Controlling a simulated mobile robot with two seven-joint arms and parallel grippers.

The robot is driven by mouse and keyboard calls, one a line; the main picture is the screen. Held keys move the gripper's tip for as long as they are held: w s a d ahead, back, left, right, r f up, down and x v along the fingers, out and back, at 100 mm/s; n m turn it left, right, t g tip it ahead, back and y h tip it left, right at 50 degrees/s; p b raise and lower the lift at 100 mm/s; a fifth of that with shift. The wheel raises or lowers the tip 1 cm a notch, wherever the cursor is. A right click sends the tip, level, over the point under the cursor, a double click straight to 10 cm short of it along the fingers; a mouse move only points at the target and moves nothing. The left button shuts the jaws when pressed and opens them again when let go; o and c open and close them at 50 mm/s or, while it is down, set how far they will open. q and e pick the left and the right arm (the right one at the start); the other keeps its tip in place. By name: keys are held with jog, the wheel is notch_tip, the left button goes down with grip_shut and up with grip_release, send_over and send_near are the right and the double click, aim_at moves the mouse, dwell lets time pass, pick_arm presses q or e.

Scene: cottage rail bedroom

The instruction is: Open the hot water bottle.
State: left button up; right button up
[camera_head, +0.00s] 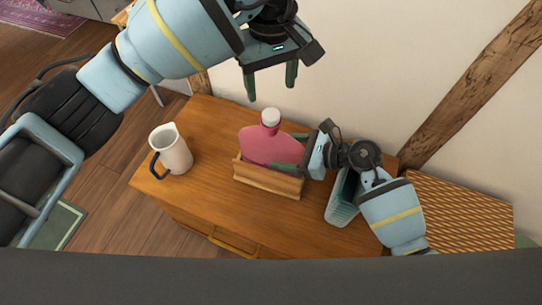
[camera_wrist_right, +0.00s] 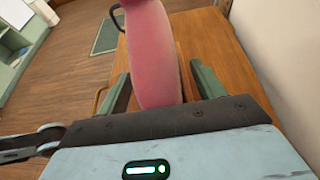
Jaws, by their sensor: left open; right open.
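The pink hot water bottle (camera_head: 268,146) stands upright in a wooden holder (camera_head: 268,183) on the wooden cabinet top, with its white cap (camera_head: 271,117) on its neck. My left gripper (camera_head: 271,88) is open and empty, above and behind the cap. My right gripper (camera_head: 290,167) is open at the bottle's right side, with one green finger seen in front of the pink body. In the right wrist view the pink bottle (camera_wrist_right: 153,60) rises between the two spread fingers of my right gripper (camera_wrist_right: 160,85). The cap is out of that view.
A white jug (camera_head: 172,150) with a dark handle stands on the left of the cabinet top (camera_head: 208,190). A pale green ribbed container (camera_head: 341,203) is at the right, beside my right arm. A wall is behind, and a woven-patterned box (camera_head: 465,210) is at the far right.

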aim_at(271, 113)
grip_shut()
dwell(0.4)
pick_arm(q)
jog(key=r+m, duration=0.1)
jog(key=m, duration=0.3)
jog(key=r+m, duration=0.1)
jog(key=m, duration=0.4)
jog(key=r+m, duration=0.2)
jog(key=m, duration=0.3)
jog(key=shift+w+a, duration=0.25)
jog(key=f, duration=1.2)
jog(key=shift+s+d, duration=0.2)
